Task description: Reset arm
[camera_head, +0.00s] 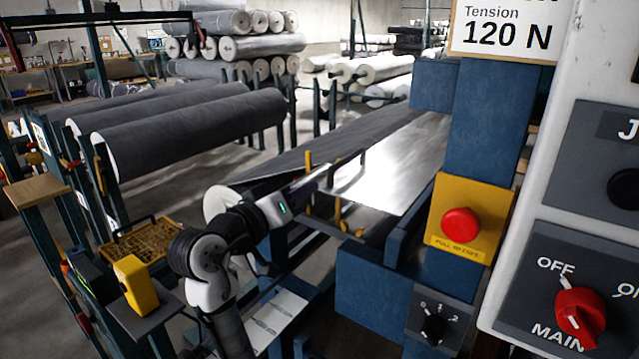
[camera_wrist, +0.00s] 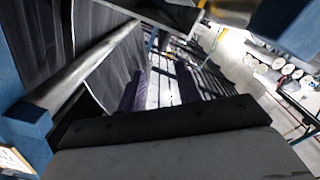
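My arm rises from the bottom of the head view and bends at a white and black elbow. My gripper (camera_head: 346,168) reaches up and right, over the machine's shiny flat bed (camera_head: 385,165). In the wrist view, the two dark fingers of my gripper (camera_wrist: 160,88) stand apart with nothing held between them. Past the fingers I see dark slats and bright floor. A small green light shows on the white wrist part.
A blue post with a red stop button (camera_head: 461,223) and a panel with a red main switch (camera_head: 579,318) stand close on the right. Grey rolls (camera_head: 190,130) lie on racks at left. A yellow box (camera_head: 136,284) and yellow basket (camera_head: 143,241) are left of my arm.

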